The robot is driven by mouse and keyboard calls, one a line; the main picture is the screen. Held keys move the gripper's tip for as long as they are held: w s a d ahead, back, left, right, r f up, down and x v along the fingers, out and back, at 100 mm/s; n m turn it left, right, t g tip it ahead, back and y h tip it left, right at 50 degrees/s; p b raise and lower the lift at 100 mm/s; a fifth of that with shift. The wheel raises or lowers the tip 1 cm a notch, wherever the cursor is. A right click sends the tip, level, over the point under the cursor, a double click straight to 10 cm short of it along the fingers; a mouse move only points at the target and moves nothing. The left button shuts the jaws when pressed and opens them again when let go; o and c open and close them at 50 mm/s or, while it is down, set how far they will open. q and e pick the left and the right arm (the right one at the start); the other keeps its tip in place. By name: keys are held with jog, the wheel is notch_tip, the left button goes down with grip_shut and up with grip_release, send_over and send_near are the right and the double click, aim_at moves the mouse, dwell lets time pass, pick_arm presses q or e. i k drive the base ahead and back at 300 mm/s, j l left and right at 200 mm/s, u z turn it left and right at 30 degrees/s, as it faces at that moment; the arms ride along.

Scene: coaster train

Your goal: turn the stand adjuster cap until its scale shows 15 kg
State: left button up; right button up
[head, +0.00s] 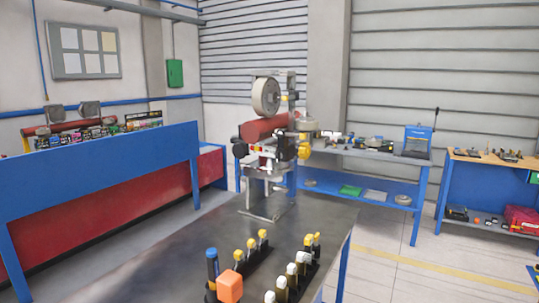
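A machine on a metal stand (264,199) stands upright at the far end of the dark table (310,222). It has a big grey wheel (266,96) at the top, a red body (263,128) below and yellow parts (304,150) on its right side. Near the table's front edge is an upright dark tool with a blue top (211,254), beside an orange block (230,287). I cannot tell which part is the stand adjuster cap, and no kg scale is readable at this size. Neither of my grippers shows in the head view.
Two racks of upright tools with yellow (263,235) and white (292,269) tops stand on the table's near half. A blue-and-red bench (100,168) runs along the left. Blue workbenches (375,155) stand behind. The floor (400,270) at right is clear.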

aim_at(304, 149)
jog(key=u, duration=0.4)
jog(key=i+l+u, duration=0.1)
jog(key=l+u, duration=0.95)
jog(key=l, duration=0.1)
